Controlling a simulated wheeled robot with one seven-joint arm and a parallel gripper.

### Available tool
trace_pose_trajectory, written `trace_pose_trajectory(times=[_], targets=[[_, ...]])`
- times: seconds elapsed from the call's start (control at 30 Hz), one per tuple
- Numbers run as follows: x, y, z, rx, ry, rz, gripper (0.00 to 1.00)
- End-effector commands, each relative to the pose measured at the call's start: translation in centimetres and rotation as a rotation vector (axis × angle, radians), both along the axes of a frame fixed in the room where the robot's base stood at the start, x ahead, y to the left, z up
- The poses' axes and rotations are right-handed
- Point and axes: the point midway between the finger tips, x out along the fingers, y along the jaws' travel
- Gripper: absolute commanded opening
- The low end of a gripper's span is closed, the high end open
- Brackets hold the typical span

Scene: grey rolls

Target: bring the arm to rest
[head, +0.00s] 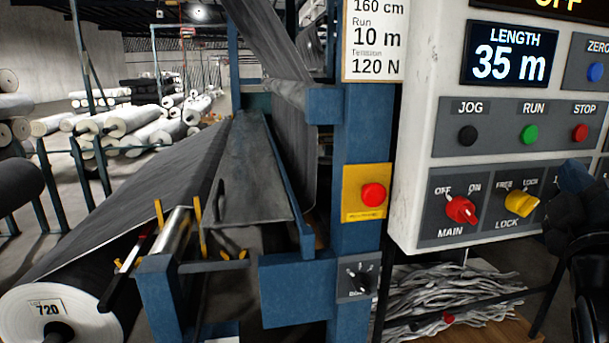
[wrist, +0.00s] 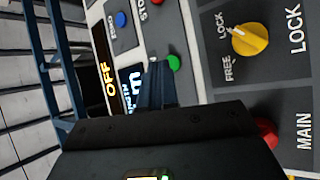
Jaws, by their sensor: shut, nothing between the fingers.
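My arm shows dark at the right edge of the head view, in front of the right part of the control box (head: 424,150). In the wrist view my gripper (wrist: 155,85) is shut and empty, with its fingertips in front of the panel near the green RUN button (wrist: 174,63). I cannot tell from the pictures whether they touch the panel. The yellow LOCK knob (wrist: 250,40) has its white mark towards LOCK. The red MAIN knob (head: 461,210) is partly hidden by my gripper's body in the wrist view. The display (head: 508,55) reads LENGTH 35 m; another reads OFF.
A blue machine frame (head: 360,130) with a red button (head: 373,194) on a yellow plate stands left of the box. Dark grey fabric runs to a large roll (head: 60,290) labelled 720. Grey scraps (head: 450,295) lie below the box. Stacked rolls stand at the far left.

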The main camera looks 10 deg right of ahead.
Motion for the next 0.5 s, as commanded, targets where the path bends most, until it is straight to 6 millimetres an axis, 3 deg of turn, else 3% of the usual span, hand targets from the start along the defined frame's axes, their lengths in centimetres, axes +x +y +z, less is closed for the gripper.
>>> trace_pose_trajectory(times=[0.03,0.2,0.5], targets=[[-0.4,0.9,-2.1,0.019,0.02,0.039,0.0],[-2.5,4.5,-8.5,0.126,0.059,0.196,0.0],[-9.2,10.5,-18.0,0.393,0.128,0.43,0.0]])
